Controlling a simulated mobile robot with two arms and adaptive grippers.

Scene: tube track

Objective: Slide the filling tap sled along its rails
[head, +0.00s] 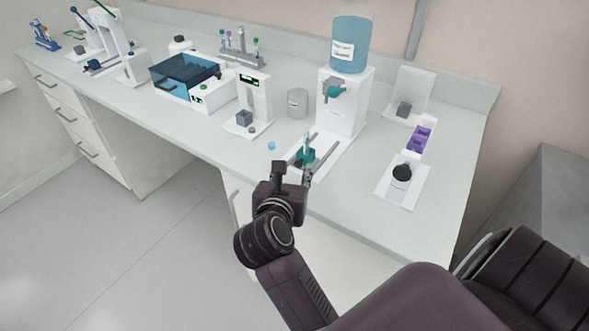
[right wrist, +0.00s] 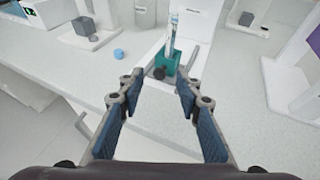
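The filling tap sled is a small teal block (head: 305,156) with an upright clear tube (head: 307,141) in it. It sits on the rails in front of the white dispenser (head: 342,104) with its teal tap (head: 334,91). In the right wrist view the sled (right wrist: 170,64) shows a dark round knob (right wrist: 158,73) on its near side. My right gripper (head: 294,172) is open and empty, at the counter's front edge, just short of the sled. In the right wrist view its fingers (right wrist: 155,88) stand apart, with the knob just beyond the gap between their tips. My left gripper is not in view.
A blue cap (head: 271,146) lies on the counter left of the rails. A grey canister (head: 297,102) and a white device (head: 246,108) stand further left. A white stand with a black knob (head: 402,172) and purple blocks (head: 419,138) is at the right.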

